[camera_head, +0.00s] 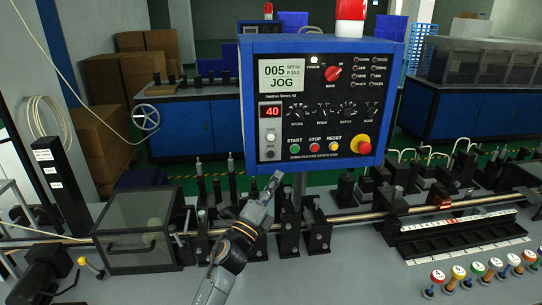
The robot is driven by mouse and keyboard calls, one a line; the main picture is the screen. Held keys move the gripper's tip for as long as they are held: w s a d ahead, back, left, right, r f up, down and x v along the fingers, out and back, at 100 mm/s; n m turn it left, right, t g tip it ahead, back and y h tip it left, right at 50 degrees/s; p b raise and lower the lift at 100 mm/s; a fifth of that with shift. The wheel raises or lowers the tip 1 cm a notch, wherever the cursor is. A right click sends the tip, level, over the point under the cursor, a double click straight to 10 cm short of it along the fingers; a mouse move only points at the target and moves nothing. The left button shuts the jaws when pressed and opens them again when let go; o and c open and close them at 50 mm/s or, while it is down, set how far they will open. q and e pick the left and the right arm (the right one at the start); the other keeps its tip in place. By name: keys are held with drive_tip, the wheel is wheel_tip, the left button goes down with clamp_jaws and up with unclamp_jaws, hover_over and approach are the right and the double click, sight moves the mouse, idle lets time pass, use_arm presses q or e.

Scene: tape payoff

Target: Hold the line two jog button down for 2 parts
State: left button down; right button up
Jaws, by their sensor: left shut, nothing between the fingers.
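A blue control box (343,42) with a dark face stands over the bench. Its screen (282,75) reads 005 and JOG, and a red display (271,112) below reads 40. Under that are a pale round button (270,137) and a dark round button (270,153); their labels are too small to read, so I cannot tell which is the line two jog button. My left gripper (276,177) is shut and empty, its tips just below the box's lower left part. I cannot tell whether it touches the box. My right gripper is not in view.
Green, red and yellow buttons (334,147) and a red emergency knob (362,145) line the box's lower face. A metal rod (355,217) with black holders runs along the bench. A clear-lidded case (137,225) stands left, several coloured-top stamps (437,277) right.

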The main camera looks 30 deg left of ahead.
sight(271, 154)
use_arm(q)
drive_tip(key=w+a+b, duration=0.3)
drive_tip(key=w+a, duration=0.2)
drive_tip(key=w, duration=0.2)
drive_tip(key=shift+w, duration=0.2)
idle(1.5)
drive_tip(key=shift+w+a+b, duration=0.15)
drive_tip(key=shift+w+b, duration=0.2)
drive_tip(key=shift+b, duration=0.15)
drive_tip(key=shift+w+a+b, duration=0.25)
drive_tip(key=shift+w+b, duration=0.05)
drive_tip(key=shift+b, duration=0.05)
idle(4.8)
